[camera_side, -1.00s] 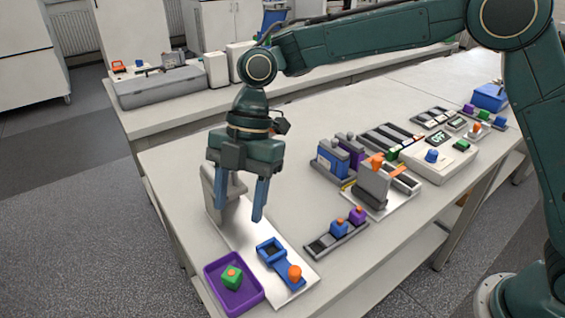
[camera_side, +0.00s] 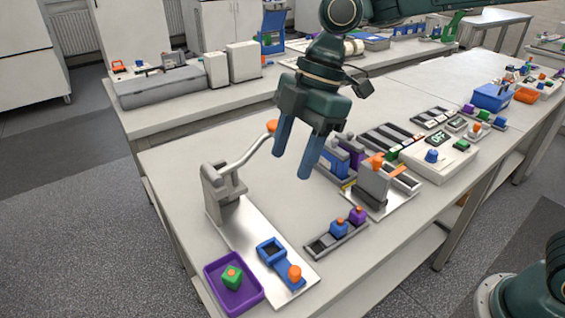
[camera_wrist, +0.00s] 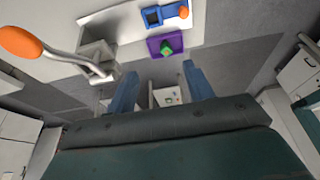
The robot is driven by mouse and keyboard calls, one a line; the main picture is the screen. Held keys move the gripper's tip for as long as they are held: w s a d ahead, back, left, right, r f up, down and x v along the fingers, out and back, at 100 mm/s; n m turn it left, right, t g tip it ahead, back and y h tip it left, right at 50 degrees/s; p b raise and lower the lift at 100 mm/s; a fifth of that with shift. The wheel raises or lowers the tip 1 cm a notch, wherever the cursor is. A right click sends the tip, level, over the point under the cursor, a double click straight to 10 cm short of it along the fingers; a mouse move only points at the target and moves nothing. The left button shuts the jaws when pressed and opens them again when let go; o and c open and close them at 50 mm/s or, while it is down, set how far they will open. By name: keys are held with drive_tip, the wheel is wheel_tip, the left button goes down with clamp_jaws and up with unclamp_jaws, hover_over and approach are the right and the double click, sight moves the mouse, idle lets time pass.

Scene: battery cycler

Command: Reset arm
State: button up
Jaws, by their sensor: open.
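My gripper (camera_side: 293,160) is open and empty, raised above the table in the side view, with two blue fingers pointing down. In the wrist view its fingers (camera_wrist: 157,88) stand apart with nothing between them. Below and left of it is a grey lever press (camera_side: 222,190) on a metal plate, its handle raised toward an orange knob (camera_side: 272,126). The knob also shows at the upper left of the wrist view (camera_wrist: 20,43). The gripper appears apart from the handle.
A purple tray (camera_side: 253,300) holds a green block (camera_side: 231,277). A blue fixture (camera_side: 270,250) with an orange knob (camera_side: 294,273) sits on the plate. A grey rack (camera_side: 322,246) holds blue and purple pieces. A white box (camera_side: 420,165) reads OFF.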

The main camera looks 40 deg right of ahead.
drive_tip(key=s+d+r+m+t+h, duration=0.1)
drive_tip(key=s+d+r+m+t, duration=0.25)
drive_tip(key=s+d+m, duration=0.65)
drive_tip(key=s+d+f+m+t+h, duration=0.2)
drive_tip(key=s+d+m, duration=0.5)
drive_tip(key=s+d, duration=0.3)
drive_tip(key=shift+d+f+m+h, duration=0.3)
drive_tip(key=shift+d+m+h, duration=0.1)
drive_tip(key=shift+d, duration=0.65)
